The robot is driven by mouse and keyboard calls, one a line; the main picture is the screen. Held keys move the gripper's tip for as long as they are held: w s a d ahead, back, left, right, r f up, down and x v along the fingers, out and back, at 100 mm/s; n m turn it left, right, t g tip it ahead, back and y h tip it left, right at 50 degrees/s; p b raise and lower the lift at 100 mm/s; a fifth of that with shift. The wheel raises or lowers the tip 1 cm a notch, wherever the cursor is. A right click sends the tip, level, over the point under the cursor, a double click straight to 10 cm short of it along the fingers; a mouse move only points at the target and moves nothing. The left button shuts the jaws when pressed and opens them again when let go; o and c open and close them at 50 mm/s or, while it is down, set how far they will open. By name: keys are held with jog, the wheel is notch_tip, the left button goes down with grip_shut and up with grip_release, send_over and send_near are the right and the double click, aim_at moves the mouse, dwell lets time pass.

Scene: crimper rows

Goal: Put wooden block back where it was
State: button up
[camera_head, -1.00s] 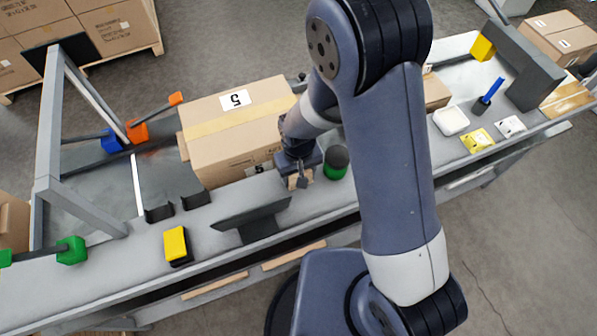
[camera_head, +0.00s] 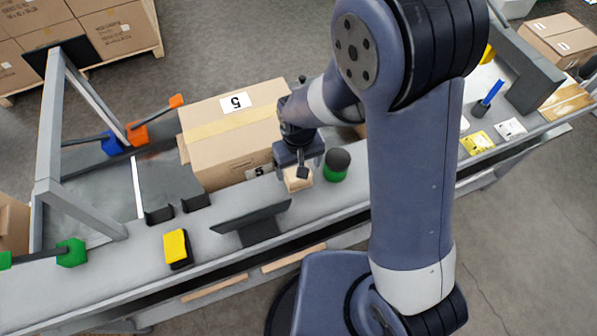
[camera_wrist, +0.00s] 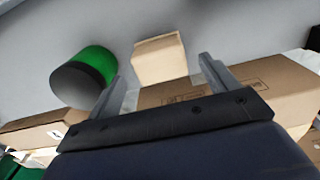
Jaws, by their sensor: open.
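The wooden block (camera_head: 297,182) is a small pale block on the grey bench, just left of a green and black cylinder (camera_head: 336,165). My gripper (camera_head: 298,168) is just above and behind the block, with its fingers open. In the wrist view the block (camera_wrist: 160,60) shows beyond and between the two spread fingertips of my gripper (camera_wrist: 162,70). The fingers appear apart from the block. The cylinder (camera_wrist: 85,77) is left of the left finger there.
A large cardboard box (camera_head: 235,125) marked 5 stands behind the block. A dark angled plate (camera_head: 250,222) and a yellow block (camera_head: 176,246) are to the left on the bench. My arm hides part of the bench to the right.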

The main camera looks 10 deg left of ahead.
notch_tip(320, 180, up, 7)
jog(key=shift+f, duration=0.2)
jog(key=shift+f, duration=0.1)
notch_tip(320, 180, down, 12)
jog(key=shift+f, duration=0.2)
jog(key=shift+r, duration=0.3)
dwell(0.4)
